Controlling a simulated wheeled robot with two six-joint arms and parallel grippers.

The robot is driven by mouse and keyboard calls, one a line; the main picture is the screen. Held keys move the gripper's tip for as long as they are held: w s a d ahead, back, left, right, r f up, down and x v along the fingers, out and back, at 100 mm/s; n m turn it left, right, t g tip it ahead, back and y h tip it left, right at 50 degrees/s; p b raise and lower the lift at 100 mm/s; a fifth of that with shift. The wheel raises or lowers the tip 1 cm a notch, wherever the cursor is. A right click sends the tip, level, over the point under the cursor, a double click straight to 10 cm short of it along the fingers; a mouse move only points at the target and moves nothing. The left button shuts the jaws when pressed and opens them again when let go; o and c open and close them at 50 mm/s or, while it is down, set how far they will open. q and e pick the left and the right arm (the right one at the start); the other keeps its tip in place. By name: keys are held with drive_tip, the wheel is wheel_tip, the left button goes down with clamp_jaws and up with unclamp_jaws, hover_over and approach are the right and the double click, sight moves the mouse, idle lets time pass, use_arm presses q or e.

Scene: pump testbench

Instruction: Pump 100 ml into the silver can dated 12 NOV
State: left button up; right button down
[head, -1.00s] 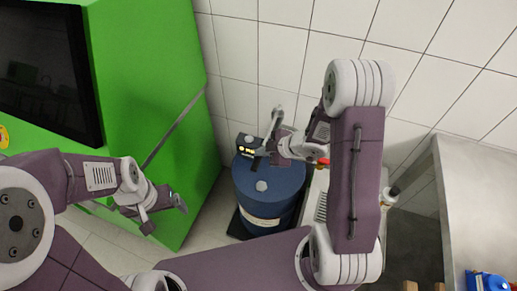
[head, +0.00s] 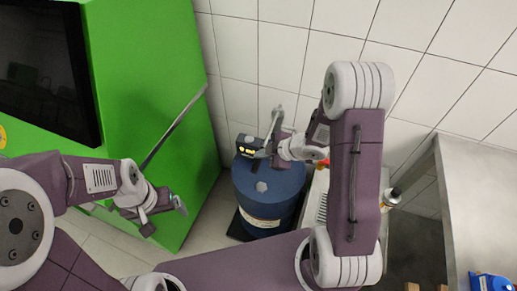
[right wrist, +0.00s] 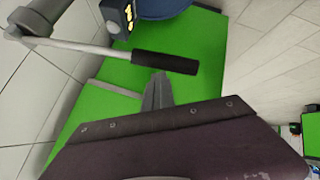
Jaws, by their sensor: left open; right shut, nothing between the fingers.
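A blue drum (head: 268,190) stands on the floor between the green cabinet and the wall. A pump head with a small lit yellow display (head: 247,148) sits on it; it also shows in the right wrist view (right wrist: 117,14). A pale lever with a black grip (right wrist: 165,63) runs out from the pump. My right gripper (head: 276,132) is above the drum, close to the lever; its fingers (right wrist: 158,84) are shut and empty just by the black grip. I cannot tell if they touch it. My left gripper (head: 180,206) is open and empty before the green cabinet. No silver can is recognisable.
The green cabinet (head: 145,75) with a dark screen fills the left. A steel table (head: 482,190) stands at the right with a blue object (head: 492,283) at its front edge. A small white bottle-like object (head: 392,197) shows beside my right arm. A tiled wall stands behind.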

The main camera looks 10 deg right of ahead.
drive_tip(key=shift+s+a+f+b, duration=0.1)
drive_tip(key=shift+s+f+b, duration=0.1)
drive_tip(key=shift+f+b, duration=1.5)
idle(1.2)
drive_tip(key=shift+f, duration=0.1)
idle(0.4)
wheel_tip(320, 180, up, 10)
drive_tip(key=w+p, duration=0.1)
drive_tip(key=p, duration=1)
drive_tip(key=shift+d, duration=0.3)
idle(0.3)
wheel_tip(320, 180, up, 6)
drive_tip(key=f+p, duration=0.1)
drive_tip(key=p, duration=0.5)
hover_over(260, 161)
drive_tip(key=w+d, duration=0.1)
drive_tip(key=shift+w+r+b, duration=0.1)
drive_tip(key=shift+b, duration=0.2)
